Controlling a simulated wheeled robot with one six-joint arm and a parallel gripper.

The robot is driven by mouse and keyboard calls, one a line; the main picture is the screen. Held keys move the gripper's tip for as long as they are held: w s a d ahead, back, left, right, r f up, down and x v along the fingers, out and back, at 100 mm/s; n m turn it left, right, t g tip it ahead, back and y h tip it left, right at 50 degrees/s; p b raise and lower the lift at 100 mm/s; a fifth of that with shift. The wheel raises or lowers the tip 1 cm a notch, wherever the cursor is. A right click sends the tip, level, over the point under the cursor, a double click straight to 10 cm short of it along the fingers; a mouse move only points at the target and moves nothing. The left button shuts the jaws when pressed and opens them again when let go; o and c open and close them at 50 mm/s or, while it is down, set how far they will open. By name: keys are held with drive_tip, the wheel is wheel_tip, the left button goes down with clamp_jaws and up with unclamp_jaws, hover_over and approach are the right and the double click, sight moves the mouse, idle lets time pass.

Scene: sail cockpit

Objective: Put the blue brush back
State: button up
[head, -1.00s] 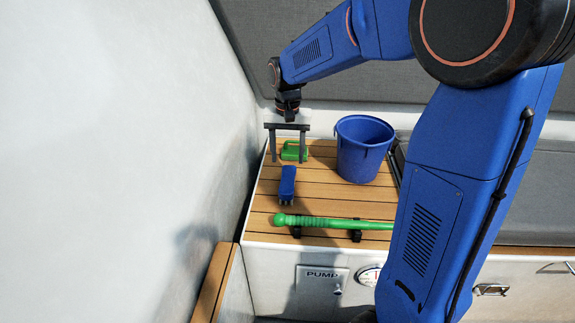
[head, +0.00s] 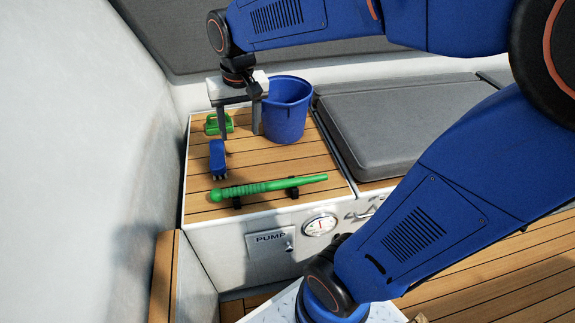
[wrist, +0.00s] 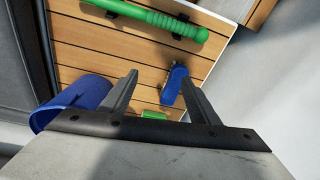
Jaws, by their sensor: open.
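The blue brush (head: 218,158) lies on the slatted wooden bench top, between a green object and a green handle. It also shows in the wrist view (wrist: 175,84), close to the fingertip on the right. My gripper (head: 239,136) is open and empty, its two fingers pointing down above the bench. In the head view the left finger is just behind the brush and the right finger is by the blue bucket (head: 288,112). In the wrist view my gripper (wrist: 161,82) has the brush near its right finger. I cannot tell the exact height gap.
A green handle (head: 265,187) rests on black clips along the bench's front edge. A small green object (head: 218,123) sits behind the brush. A grey cushion (head: 395,120) lies right of the bucket, and a white wall (head: 80,150) rises at left. Bare slats (head: 300,160) lie right of the brush.

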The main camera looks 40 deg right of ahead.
drive_tip(key=s+d+f+n+t, duration=0.1)
drive_tip(key=s, duration=0.7)
drive_tip(key=s+d+f+n+t, duration=0.1)
drive_tip(key=s+d, duration=0.1)
drive_tip(key=s, duration=0.7)
drive_tip(key=shift+n+t, duration=0.3)
drive_tip(key=shift+t, duration=0.1)
idle(0.4)
